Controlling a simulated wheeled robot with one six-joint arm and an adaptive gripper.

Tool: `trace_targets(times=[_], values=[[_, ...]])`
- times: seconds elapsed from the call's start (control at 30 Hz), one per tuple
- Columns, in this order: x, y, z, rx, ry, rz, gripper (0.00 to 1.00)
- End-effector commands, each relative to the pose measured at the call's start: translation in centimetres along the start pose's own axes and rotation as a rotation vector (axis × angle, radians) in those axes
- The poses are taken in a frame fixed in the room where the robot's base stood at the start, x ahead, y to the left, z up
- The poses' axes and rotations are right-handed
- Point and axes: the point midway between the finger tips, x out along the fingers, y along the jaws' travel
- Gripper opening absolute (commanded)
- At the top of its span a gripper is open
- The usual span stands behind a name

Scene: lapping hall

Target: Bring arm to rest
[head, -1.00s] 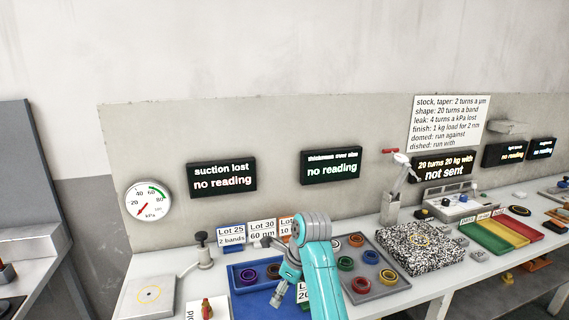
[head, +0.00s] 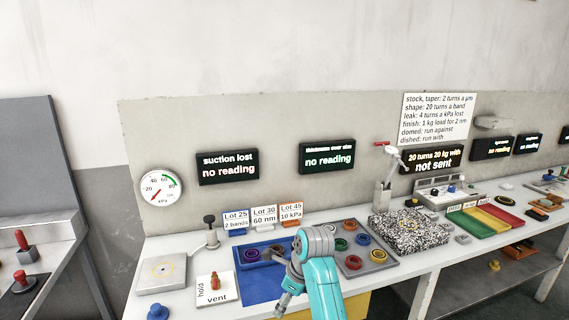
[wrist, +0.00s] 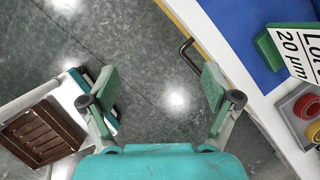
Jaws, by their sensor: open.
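My arm shows in teal and grey at the bottom middle of the head view, in front of the bench. My gripper (wrist: 158,90) is open and empty in the wrist view. Its two green-padded fingers stand wide apart over the bare grey floor. In the head view part of my gripper (head: 284,303) shows low at the bench's front, beside the blue tray; its fingertips are hard to make out there.
The bench (head: 400,268) holds a blue tray (head: 247,288), a grey tray with coloured rings (head: 383,262), a speckled block (head: 400,238) and a hold/vent switch plate (head: 218,298). A brown crate (wrist: 42,132) stands at left in the wrist view. Floor between is clear.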

Motion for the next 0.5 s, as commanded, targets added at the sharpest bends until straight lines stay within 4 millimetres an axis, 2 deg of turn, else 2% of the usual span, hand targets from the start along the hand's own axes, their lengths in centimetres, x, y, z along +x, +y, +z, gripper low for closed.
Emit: trace_targets(times=[0.27,0.37,0.5], values=[[4.0,0.9,-2.8,-0.084,-0.025,-0.044,0.88],[5.9,1.6,-4.3,-0.13,-0.035,-0.069,0.88],[9.2,2.9,-7.4,-0.219,-0.049,-0.123,0.88]])
